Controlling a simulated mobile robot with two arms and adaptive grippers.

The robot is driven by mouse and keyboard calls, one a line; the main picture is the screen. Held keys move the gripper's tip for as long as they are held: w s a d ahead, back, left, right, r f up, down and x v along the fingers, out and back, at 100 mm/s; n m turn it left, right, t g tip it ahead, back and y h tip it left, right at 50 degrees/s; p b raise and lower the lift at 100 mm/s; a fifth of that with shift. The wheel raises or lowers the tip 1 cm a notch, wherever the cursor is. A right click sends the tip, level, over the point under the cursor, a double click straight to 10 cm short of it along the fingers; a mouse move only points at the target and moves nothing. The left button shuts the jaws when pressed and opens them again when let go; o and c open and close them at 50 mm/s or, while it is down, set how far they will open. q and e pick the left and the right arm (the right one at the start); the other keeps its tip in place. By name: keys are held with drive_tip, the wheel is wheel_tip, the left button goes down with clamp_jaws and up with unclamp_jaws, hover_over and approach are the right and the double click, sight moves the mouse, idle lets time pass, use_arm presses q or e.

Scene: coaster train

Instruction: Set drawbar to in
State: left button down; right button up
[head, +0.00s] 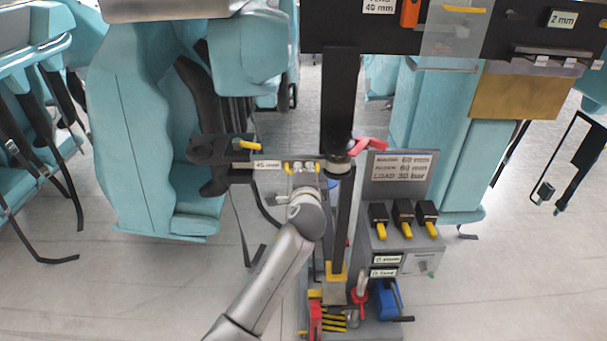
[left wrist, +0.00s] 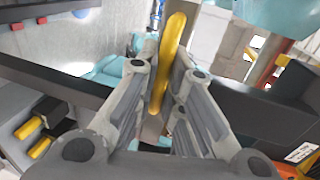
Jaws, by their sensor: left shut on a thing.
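In the head view the gripper mostly hides this handle, with only small yellow bits showing. No part I can read is marked as the drawbar, and I cannot tell its position. My right gripper is not in view.
A black post (head: 340,95) with a red lever (head: 371,144) stands just right of the gripper. A grey panel (head: 400,165) carries a readings sign and several yellow-tipped levers. Teal seats (head: 125,130) stand at left. Floor is clear at lower left.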

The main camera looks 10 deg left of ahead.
use_arm(q)
drive_tip(key=shift+r, duration=0.1)
drive_tip(key=c, duration=1.5)
unclamp_jaws()
drive_tip(key=shift+w, duration=0.1)
drive_tip(key=shift+s, duration=0.3)
drive_tip(key=v, duration=1.1)
drive_tip(key=shift+s+r, duration=0.1)
drive_tip(key=shift+s, duration=0.1)
